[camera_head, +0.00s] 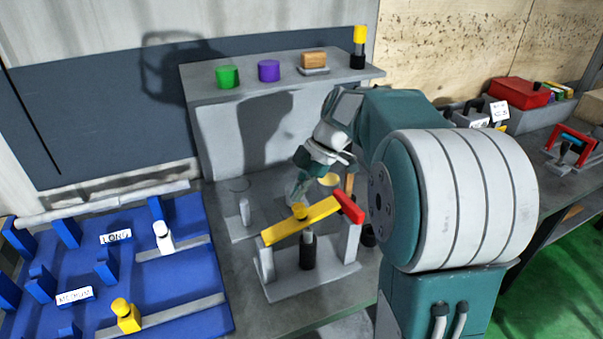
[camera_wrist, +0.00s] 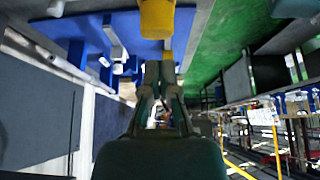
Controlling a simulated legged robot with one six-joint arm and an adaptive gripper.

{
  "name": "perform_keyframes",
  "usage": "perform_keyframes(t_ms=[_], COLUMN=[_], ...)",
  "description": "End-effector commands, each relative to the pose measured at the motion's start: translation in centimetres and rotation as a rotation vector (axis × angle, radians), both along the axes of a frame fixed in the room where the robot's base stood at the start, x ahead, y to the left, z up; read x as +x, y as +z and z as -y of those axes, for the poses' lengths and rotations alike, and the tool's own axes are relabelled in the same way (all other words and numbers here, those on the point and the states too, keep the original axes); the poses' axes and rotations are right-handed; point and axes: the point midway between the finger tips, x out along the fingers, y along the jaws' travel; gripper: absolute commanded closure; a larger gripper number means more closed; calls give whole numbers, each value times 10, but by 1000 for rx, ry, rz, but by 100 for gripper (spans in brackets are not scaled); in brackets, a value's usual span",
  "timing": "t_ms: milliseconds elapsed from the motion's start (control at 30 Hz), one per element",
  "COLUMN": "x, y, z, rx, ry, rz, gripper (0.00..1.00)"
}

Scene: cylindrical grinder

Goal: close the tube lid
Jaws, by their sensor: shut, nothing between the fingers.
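My gripper (camera_head: 295,197) reaches down over the grey bench in the head view, partly hidden by my own arm. In the wrist view my gripper (camera_wrist: 161,100) is shut and holds nothing. Just below it in the head view, a yellow bar (camera_head: 285,229) with a red end (camera_head: 348,207) slopes across a grey stand (camera_head: 312,282). A black-based cylinder (camera_head: 307,252) stands upright under the bar. A small pale-yellow round piece (camera_head: 328,180) shows beside the gripper. I cannot tell which piece is the tube lid, or whether the gripper touches the bar.
A raised grey shelf (camera_head: 220,97) behind holds a green cylinder (camera_head: 228,77), a purple cylinder (camera_head: 268,71), a wooden block (camera_head: 314,60) and a yellow-topped black piece (camera_head: 359,45). A blue rack (camera_head: 190,285) stands at left. A small grey stand (camera_head: 244,212) is left of the gripper.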

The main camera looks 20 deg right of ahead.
Motion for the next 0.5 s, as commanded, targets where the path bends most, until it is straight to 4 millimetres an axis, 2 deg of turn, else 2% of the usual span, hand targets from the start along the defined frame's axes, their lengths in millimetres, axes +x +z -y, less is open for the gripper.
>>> perform_keyframes(t_ms=[200,500], x=[0,0], y=[-16,-17], z=[6,5], rx=[1,1], ry=[-1,0], rz=[0,0], gripper=[100,100])
